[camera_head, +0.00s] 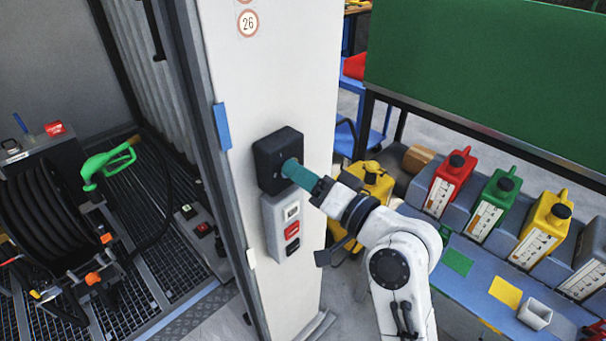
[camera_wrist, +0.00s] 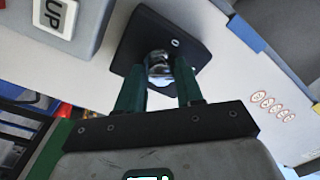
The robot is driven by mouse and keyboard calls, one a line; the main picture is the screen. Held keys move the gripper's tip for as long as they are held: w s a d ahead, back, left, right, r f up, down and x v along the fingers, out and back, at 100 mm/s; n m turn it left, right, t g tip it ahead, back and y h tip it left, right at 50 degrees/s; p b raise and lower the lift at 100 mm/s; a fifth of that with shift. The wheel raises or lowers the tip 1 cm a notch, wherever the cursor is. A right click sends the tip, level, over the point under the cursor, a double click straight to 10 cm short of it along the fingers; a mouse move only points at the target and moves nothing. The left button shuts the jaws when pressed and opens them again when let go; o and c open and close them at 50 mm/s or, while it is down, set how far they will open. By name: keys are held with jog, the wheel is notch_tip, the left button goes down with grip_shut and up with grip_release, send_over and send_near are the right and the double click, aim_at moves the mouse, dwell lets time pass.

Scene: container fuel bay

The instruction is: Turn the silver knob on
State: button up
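The silver knob (camera_wrist: 158,66) sits on a black wall box (camera_wrist: 143,27), seen in the wrist view between the fingertips. My gripper (camera_wrist: 160,82) has its two green fingers on either side of the knob with the tips close to the box face. Whether the fingers touch the knob is not clear. In the head view the black box (camera_head: 267,160) is on a white pillar, and my gripper (camera_head: 288,168) reaches it from the right. The knob is hidden there behind the fingers.
Below the box is a grey button panel (camera_head: 270,236) with white, red and black buttons; its UP button (camera_wrist: 58,14) shows in the wrist view. A blue latch (camera_head: 221,126) is on the pillar's left edge. Coloured canisters (camera_head: 495,205) stand on the right.

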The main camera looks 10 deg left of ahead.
jog(key=o, duration=0.3)
jog(key=shift+o, duration=0.2)
jog(key=b+v, duration=0.2)
jog(key=v, duration=0.9)
jog(key=shift+b, duration=0.4)
jog(key=shift+f, duration=0.15)
